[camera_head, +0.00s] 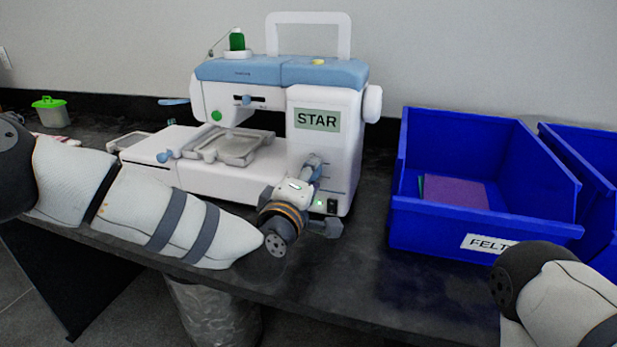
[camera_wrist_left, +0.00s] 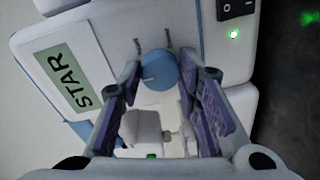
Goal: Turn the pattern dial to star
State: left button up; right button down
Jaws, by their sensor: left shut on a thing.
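A white and blue sewing machine (camera_head: 275,95) stands on the dark bench. A green label on its front (camera_head: 317,120) reads STAR; it also shows sideways in the left wrist view (camera_wrist_left: 70,78). The round blue dial (camera_wrist_left: 158,72) is on the machine's front, with a thin pale mark on its left part and short dark ticks beside it. My left gripper (camera_head: 314,166) reaches up to the machine's front below the label and is shut on the dial, its fingers (camera_wrist_left: 172,75) at either side. In the head view the gripper mostly hides the dial.
A black power switch (camera_head: 332,206) with a green light is close to my left gripper. A blue bin (camera_head: 420,220) labelled FELT holds coloured sheets, with another blue bin beside it. My right arm shows at the lower right. A green-lidded tub (camera_head: 50,112) stands at the left.

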pick_arm(q)
jog(key=shift+n, duration=0.3)
dwell(0.4)
jog(key=o, duration=1.2)
jog(key=shift+d, duration=0.1)
jog(key=shift+c, duration=0.2)
jog(key=v, duration=1.2)
